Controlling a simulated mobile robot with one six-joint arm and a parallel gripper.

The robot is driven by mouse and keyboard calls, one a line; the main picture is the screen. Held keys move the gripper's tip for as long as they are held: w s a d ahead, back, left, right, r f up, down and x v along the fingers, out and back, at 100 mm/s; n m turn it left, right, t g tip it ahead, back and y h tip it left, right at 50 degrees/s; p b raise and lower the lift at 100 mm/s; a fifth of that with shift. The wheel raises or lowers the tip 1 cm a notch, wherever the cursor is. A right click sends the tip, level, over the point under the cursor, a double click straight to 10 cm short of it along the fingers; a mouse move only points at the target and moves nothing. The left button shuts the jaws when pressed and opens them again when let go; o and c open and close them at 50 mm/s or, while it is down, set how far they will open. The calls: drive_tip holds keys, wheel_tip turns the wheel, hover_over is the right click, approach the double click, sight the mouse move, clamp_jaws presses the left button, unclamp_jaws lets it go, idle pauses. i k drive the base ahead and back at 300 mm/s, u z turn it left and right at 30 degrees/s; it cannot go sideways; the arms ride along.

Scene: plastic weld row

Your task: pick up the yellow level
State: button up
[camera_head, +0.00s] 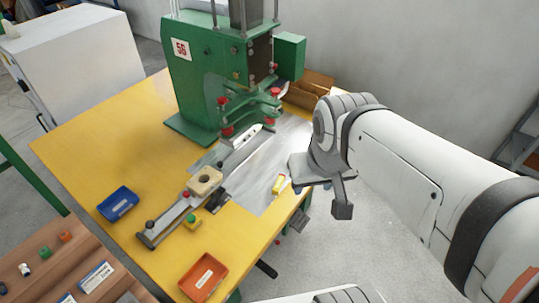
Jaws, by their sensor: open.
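The yellow level (279,183) looks like a small yellow bar with a pale end. It lies on the grey metal sheet near the right edge of the yellow table. My gripper (320,194) hangs just to the right of the level in the picture, near the table's edge. It is open, with nothing seen between its fingers. The level is in plain view and apart from the gripper. The gripper's height above the table is hard to judge.
The green press (198,75) stands at the back of the yellow table (95,148). A long metal rail (165,226) with a beige block (204,181) lies left of the level. A blue bin (118,204) and an orange bin (203,277) stand nearer the front.

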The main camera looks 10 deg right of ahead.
sight(276, 190)
drive_tip(key=u, duration=2.8)
drive_tip(key=k, duration=1.15)
drive_tip(key=z, duration=1.85)
drive_tip(key=i, duration=1)
drive_tip(key=z, duration=0.05)
